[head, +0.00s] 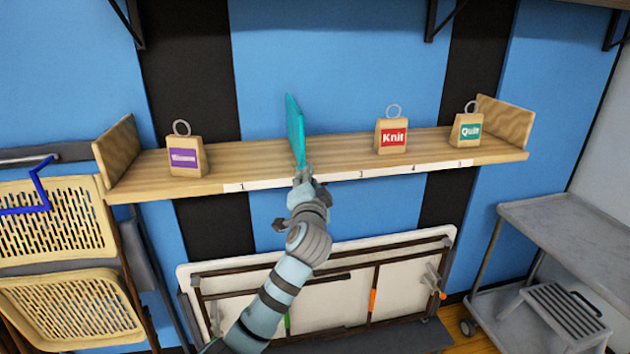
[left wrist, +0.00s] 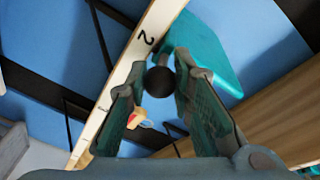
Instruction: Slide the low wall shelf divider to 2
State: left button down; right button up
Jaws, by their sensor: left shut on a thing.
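The low wall shelf (head: 345,148) is wooden with a white strip numbered along its front edge. The teal divider (head: 296,130) stands upright on it, between the 1 and the 3 marks. My left gripper (head: 303,176) is at the divider's front lower edge and hides the strip there. In the left wrist view, the gripper (left wrist: 160,80) is shut on a dark round knob (left wrist: 160,82) at the front of the teal divider (left wrist: 212,58). The 2 mark (left wrist: 147,40) shows beside the divider there. My right gripper is not in view.
A tagged bag (head: 186,157) stands left of the divider. A Knit bag (head: 391,136) and a Quilt bag (head: 466,130) stand to its right. Wooden ends (head: 117,150) close the shelf. Folded tables (head: 330,275) lean below; a grey cart (head: 570,225) stands right.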

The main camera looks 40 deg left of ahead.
pick_arm(q)
jog(key=shift+s+a, duration=0.15)
jog(key=shift+s, duration=0.05)
jog(key=c, duration=1.7)
grip_release()
jog(key=o, duration=0.3)
jog(key=shift+w, duration=0.2)
jog(key=v, duration=1.2)
